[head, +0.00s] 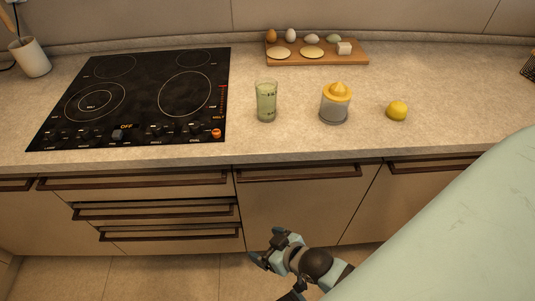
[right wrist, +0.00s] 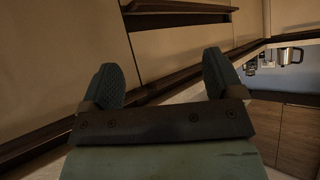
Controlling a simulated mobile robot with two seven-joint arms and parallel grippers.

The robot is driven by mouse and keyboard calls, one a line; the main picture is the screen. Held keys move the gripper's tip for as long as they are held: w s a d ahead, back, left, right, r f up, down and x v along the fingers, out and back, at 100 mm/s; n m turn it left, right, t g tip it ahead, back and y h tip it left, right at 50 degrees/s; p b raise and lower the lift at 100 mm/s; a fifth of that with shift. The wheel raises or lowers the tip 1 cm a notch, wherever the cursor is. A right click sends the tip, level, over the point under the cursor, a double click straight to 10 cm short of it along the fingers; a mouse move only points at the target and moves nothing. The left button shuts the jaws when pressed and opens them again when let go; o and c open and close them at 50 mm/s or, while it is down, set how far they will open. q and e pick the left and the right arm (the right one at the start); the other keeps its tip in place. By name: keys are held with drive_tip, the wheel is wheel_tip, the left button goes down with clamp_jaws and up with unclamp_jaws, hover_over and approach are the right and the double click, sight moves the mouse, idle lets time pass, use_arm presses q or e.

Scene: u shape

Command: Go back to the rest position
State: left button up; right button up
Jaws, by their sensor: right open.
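My right gripper (head: 268,252) is low in the head view, in front of the lower cabinets and below the counter edge. In the right wrist view its two dark ridged fingers (right wrist: 162,82) stand wide apart with nothing between them. It is open and empty. My left gripper is in neither view.
The counter (head: 300,143) holds a black cooktop (head: 140,100), a glass (head: 265,102), a yellow-topped juicer (head: 336,104), a lemon (head: 397,110) and a wooden board (head: 318,58) with several items. A cup (head: 31,58) stands at the left. Drawer handles (head: 300,173) stick out below the counter.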

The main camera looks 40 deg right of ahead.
use_arm(q)
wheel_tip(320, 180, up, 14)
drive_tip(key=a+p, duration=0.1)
drive_tip(key=p, duration=1.4)
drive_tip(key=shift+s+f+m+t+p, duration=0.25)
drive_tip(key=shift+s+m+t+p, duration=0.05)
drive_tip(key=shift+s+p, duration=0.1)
use_arm(e)
wheel_tip(320, 180, up, 14)
drive_tip(key=shift+s+d+n, duration=0.25)
drive_tip(key=shift+d+n, duration=0.05)
drive_tip(key=shift+d, duration=0.15)
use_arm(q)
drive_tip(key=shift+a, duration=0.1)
